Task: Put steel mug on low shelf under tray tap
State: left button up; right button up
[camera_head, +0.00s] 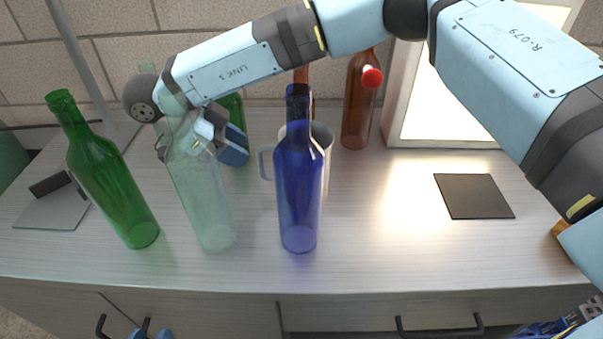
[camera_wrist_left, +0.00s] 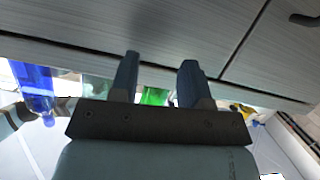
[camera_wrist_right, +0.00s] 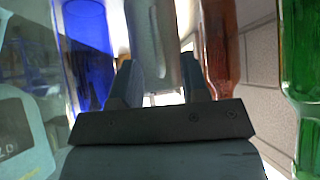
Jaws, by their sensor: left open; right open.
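The steel mug (camera_head: 327,140) stands on the counter behind the blue bottle, which hides most of it; its handle (camera_head: 265,164) shows to the left. My right gripper (camera_head: 226,143) is open, left of the mug and apart from it, partly behind the clear bottle. In the right wrist view, a pale grey body (camera_wrist_right: 152,40), apparently the mug, shows beyond and between the open fingers (camera_wrist_right: 160,82). My left gripper (camera_head: 150,332) is open and empty, low before the drawer fronts; its fingers also show in the left wrist view (camera_wrist_left: 158,78). I cannot make out a tap or low shelf.
The blue bottle (camera_head: 298,190), clear bottle (camera_head: 205,205) and green bottle (camera_head: 112,180) stand along the front. Brown bottles (camera_head: 357,115) and another green bottle (camera_head: 236,108) stand behind. A grey plate (camera_head: 45,215) lies left; a black mat (camera_head: 473,196) lies right, near a bright panel (camera_head: 445,105).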

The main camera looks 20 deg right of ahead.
aim_at(262, 172)
pick_arm(q)
jog(key=r, duration=0.1)
jog(key=d+r+t+h+b, duration=0.1)
jog(key=r, duration=0.1)
jog(key=w+r+t, duration=0.1)
jog(key=shift+d+r+b, duration=0.15)
jog(key=shift+d+b, duration=0.25)
pick_arm(e)
jog(key=x, duration=0.6)
jog(key=shift+s+f, duration=0.15)
jog(key=shift+f, duration=0.2)
jog(key=shift+a+r, duration=0.1)
jog(key=shift+c, duration=0.2)
pick_arm(q)
jog(key=shift+a, duration=0.1)
pick_arm(e)
grip_shut()
